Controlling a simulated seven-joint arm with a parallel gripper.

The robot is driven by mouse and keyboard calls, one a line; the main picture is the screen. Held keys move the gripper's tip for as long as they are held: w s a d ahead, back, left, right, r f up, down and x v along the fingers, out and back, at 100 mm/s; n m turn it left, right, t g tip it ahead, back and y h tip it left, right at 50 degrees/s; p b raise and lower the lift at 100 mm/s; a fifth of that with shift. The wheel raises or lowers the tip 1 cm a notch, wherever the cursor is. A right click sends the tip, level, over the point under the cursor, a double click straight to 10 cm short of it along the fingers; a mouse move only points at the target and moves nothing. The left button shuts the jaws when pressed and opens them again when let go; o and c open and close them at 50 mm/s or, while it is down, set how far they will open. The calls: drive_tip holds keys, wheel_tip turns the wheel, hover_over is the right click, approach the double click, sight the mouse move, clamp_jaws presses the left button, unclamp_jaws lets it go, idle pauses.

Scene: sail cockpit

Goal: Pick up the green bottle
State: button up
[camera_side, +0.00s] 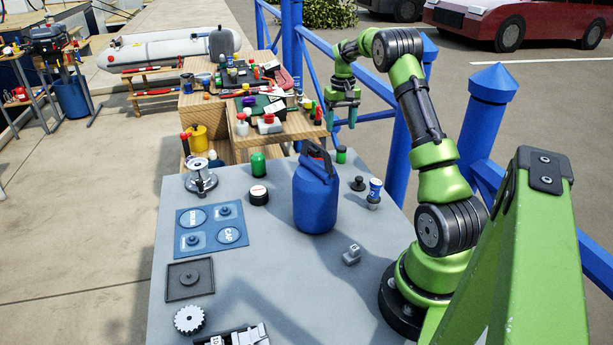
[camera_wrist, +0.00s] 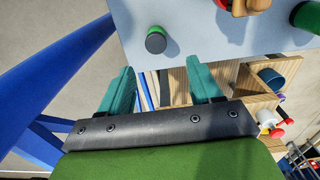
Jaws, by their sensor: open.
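A rounded green bottle-like cylinder (camera_side: 258,164) stands upright on the grey table (camera_side: 250,285) near its far edge, left of the blue jug (camera_side: 317,200). A smaller green cylinder with dark ends (camera_side: 341,155) stands right of the jug at the far edge. In the wrist view, one green cylinder (camera_wrist: 156,41) lies beyond my fingertips and another green object (camera_wrist: 308,16) is cut off at the upper right. My gripper (camera_side: 343,122) is raised past the far edge of the table, open and empty. Its two teal fingers (camera_wrist: 163,72) are apart, touching nothing.
Blue posts and rails (camera_side: 487,110) stand behind and right of the arm. A wooden bench (camera_side: 245,125) with bottles and tools is beyond the table.

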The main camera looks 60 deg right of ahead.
sight(341, 147)
wheel_tip(341, 147, down, 5)
drive_tip(key=shift+r, duration=0.1)
drive_tip(key=shift+s+f, duration=0.2)
drive_tip(key=shift+f, duration=1.1)
drive_tip(key=shift+s+f, duration=0.2)
drive_tip(key=shift+f, duration=1.1)
drive_tip(key=c, duration=1.1)
drive_tip(key=shift+r, duration=0.1)
drive_tip(key=shift+c, duration=0.2)
